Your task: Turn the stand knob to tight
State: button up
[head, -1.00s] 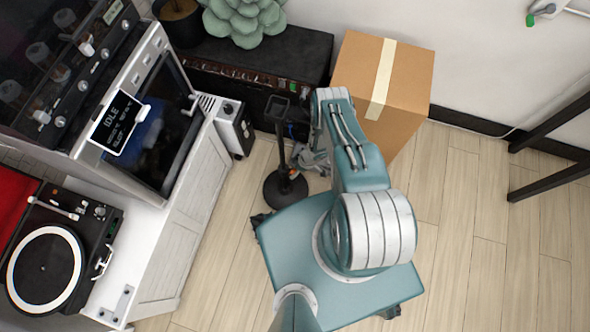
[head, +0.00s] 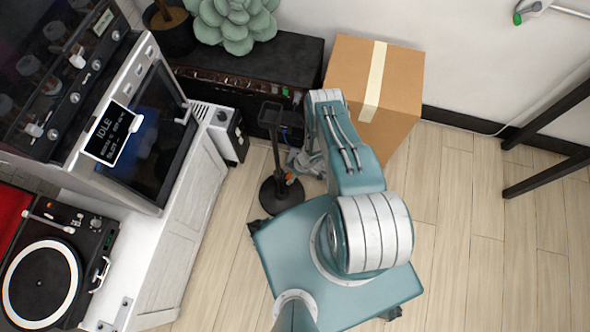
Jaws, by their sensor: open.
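A black stand (head: 281,192) with a round base and an upright pole stands on the floor, left of my arm. A small orange part (head: 290,179), which may be its knob, shows beside the pole low down, just above the base. My gripper (head: 298,161) is a small grey shape right of the pole, close to the orange part. It is open, but my arm partly covers it. I cannot tell whether it touches the stand or which way the knob is turned.
A cardboard box (head: 398,90) stands right behind my arm. A dark chest (head: 300,57) with a potted succulent (head: 236,20) is at the back. A white cabinet (head: 178,225) with a turntable (head: 42,282) is at left. Black metal legs (head: 550,175) stand at right; floor between is clear.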

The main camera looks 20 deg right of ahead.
jog(key=v, duration=1.1)
jog(key=shift+d+r, duration=0.15)
